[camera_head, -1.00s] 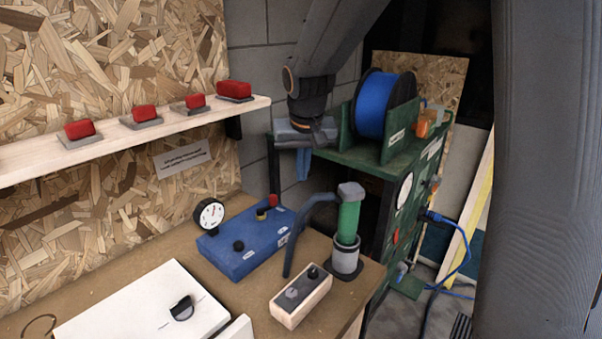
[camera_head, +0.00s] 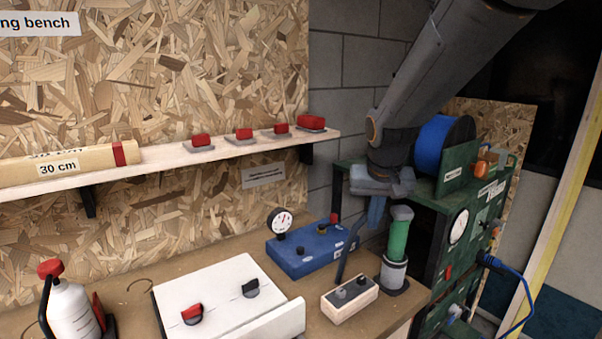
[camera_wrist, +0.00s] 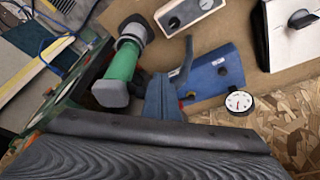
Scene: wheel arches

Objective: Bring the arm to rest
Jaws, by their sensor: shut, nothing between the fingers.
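My gripper (camera_head: 375,222) hangs from my arm in the upper right of the head view, its blue-grey fingers pointing down. The fingers are together with nothing between them. They are in the air above the back of the bench, just left of a green cylinder (camera_head: 399,240) in the picture. In the wrist view the closed fingers (camera_wrist: 163,90) show at the centre, beside the green cylinder (camera_wrist: 122,66) and overlapping part of the blue box (camera_wrist: 215,75). Whether they touch anything I cannot tell.
A bent dark bar (camera_head: 347,250) rises close to the fingers. The blue box with gauge (camera_head: 305,258), a small switch box (camera_head: 350,298) and a white panel (camera_head: 222,295) stand on the bench. A green rack (camera_head: 445,240) with a blue spool (camera_head: 432,145) stands right. The shelf (camera_head: 165,163) crosses left.

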